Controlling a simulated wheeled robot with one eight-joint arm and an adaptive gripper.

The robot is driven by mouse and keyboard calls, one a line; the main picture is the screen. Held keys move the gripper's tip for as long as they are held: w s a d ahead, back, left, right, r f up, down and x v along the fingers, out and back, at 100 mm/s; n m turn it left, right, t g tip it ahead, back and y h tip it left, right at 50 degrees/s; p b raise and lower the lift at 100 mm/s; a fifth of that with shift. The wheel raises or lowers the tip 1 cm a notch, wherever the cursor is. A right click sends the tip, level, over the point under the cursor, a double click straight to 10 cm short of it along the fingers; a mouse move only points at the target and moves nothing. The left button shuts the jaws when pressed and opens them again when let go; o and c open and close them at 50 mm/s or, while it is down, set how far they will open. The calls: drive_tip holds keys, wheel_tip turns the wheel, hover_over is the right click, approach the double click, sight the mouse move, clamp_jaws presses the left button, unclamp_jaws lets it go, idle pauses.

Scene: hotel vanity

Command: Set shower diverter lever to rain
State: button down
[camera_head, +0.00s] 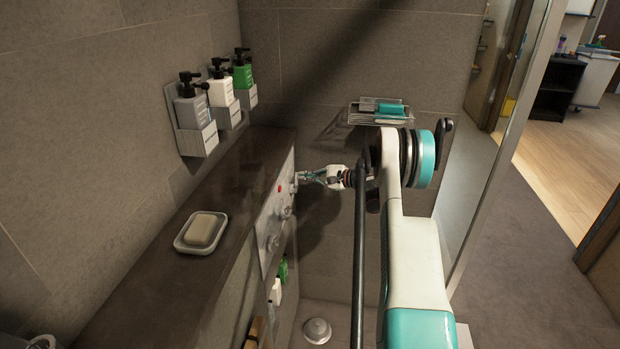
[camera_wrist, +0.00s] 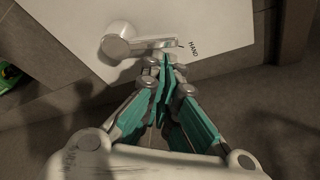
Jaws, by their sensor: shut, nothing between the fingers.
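The diverter lever (camera_wrist: 145,43) is a pale round hub with an arm reaching right in the wrist view. The arm's tip lies beside the printed word HAND. No rain label can be read. The lever sits on a light control panel (camera_wrist: 75,17), which also shows in the head view (camera_head: 268,243) on the front of the ledge. My gripper (camera_wrist: 165,65) is shut and empty, its teal fingertips just below the lever's arm. Whether they touch it, I cannot tell. In the head view my gripper (camera_head: 300,177) is at the panel's far end.
A dark ledge (camera_head: 225,180) runs above the panel and bears a soap dish (camera_head: 181,247). Pump bottles (camera_head: 220,93) hang on the left wall. A wire basket (camera_head: 352,117) is on the back wall. A dark vertical pole (camera_head: 358,260) stands beside my arm. A glass screen (camera_head: 505,140) is right.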

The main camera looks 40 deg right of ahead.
drive_tip(key=shift+s+a+r+n+t+b, duration=0.15)
drive_tip(key=shift+s+a+r+n+b, duration=0.15)
drive_tip(key=shift+s+a, duration=0.25)
drive_tip(key=shift+s+a+r+n+t+b, duration=0.2)
drive_tip(key=shift+s+a+r+n+b, duration=0.1)
drive_tip(key=shift+s+a+n, duration=0.25)
drive_tip(key=shift+s+a+r+n+t+b, duration=0.15)
drive_tip(key=shift+s+a+r+n+b, duration=0.15)
drive_tip(key=shift+a, duration=0.4)
